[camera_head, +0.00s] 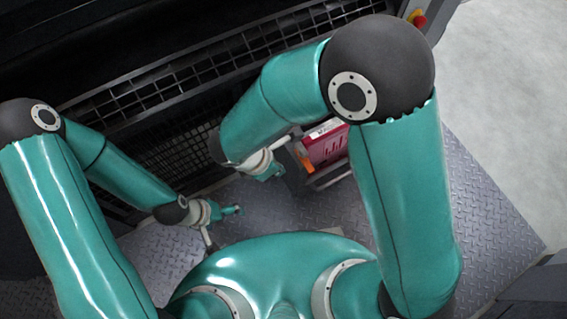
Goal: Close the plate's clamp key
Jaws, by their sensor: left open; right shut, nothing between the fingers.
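I cannot make out the plate or its clamp key; my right arm covers part of the machine front. My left gripper (226,227) is open and empty above the metal floor, its two fingers spread apart. My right gripper (277,173) is shut and empty, just left of an open dark holder (334,177). A magenta-red unit (328,147) with a pale label sits in that holder, partly behind my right arm. An orange part (305,157) shows at the unit's left end.
A dark machine with grid panels (185,80) runs along the far side. A red knob on a yellow base (418,19) is at the top right. The chequered metal floor (490,215) is clear at right, with pale ground beyond it.

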